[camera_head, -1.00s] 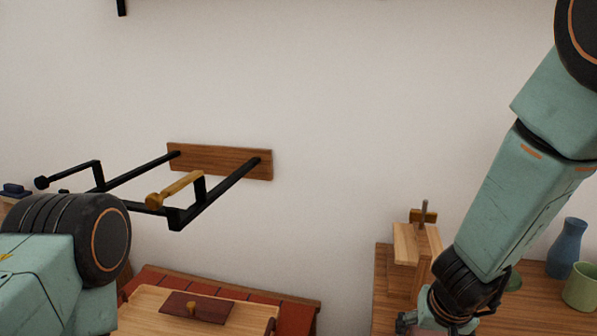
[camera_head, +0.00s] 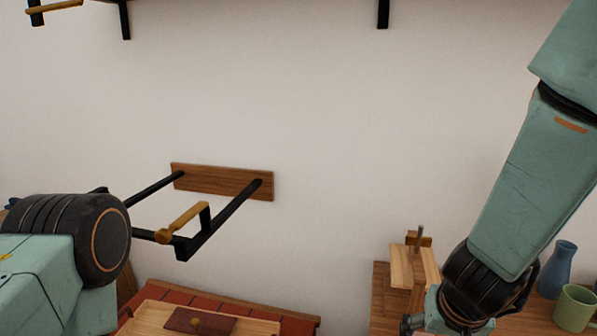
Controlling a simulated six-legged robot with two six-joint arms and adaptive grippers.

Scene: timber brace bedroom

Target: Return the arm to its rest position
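My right arm (camera_head: 535,185) comes down from the upper right, and its wrist (camera_head: 480,285) is over the wooden table at the lower right. The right gripper's fingers are below the picture's edge. My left arm (camera_head: 75,240) shows at the lower left as a teal link and a dark round joint; its gripper is out of view. No object shows held by either arm.
A wall rack (camera_head: 222,182) with black bars and a wooden handle (camera_head: 182,222) juts out at left. Below is a wooden board (camera_head: 150,318) with a dark red block (camera_head: 200,320). A wooden stand (camera_head: 402,268), blue vase (camera_head: 558,270) and green cup (camera_head: 574,308) are at right.

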